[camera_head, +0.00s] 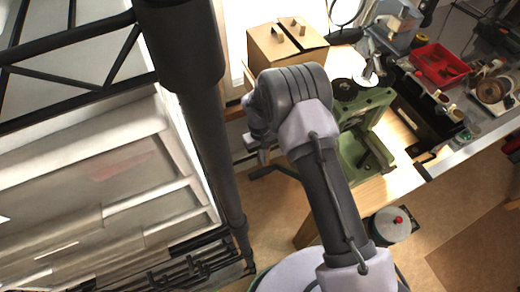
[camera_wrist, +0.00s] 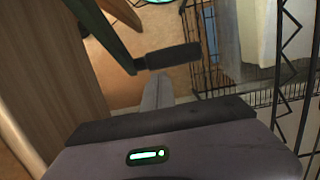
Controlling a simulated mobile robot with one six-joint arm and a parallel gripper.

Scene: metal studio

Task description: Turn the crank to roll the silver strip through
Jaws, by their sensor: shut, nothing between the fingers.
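The green rolling mill (camera_head: 352,150) stands on the wooden bench in the head view, partly hidden by my arm. The crank's dark handle (camera_head: 262,172) sticks out to its left. In the wrist view the crank arm (camera_wrist: 104,28) slants down to the black handle grip (camera_wrist: 174,56), which lies just beyond my fingertips. My gripper (camera_wrist: 160,80) is shut and empty, pointing toward the grip; I cannot tell whether they touch. In the head view my gripper (camera_head: 263,155) is small and partly hidden behind my wrist. I cannot make out the silver strip.
A cardboard-coloured box (camera_head: 284,46) stands behind the mill. A red tray (camera_head: 438,65) and tools crowd the bench on the right. In the wrist view, a black wire rack (camera_wrist: 290,75) is close on the right.

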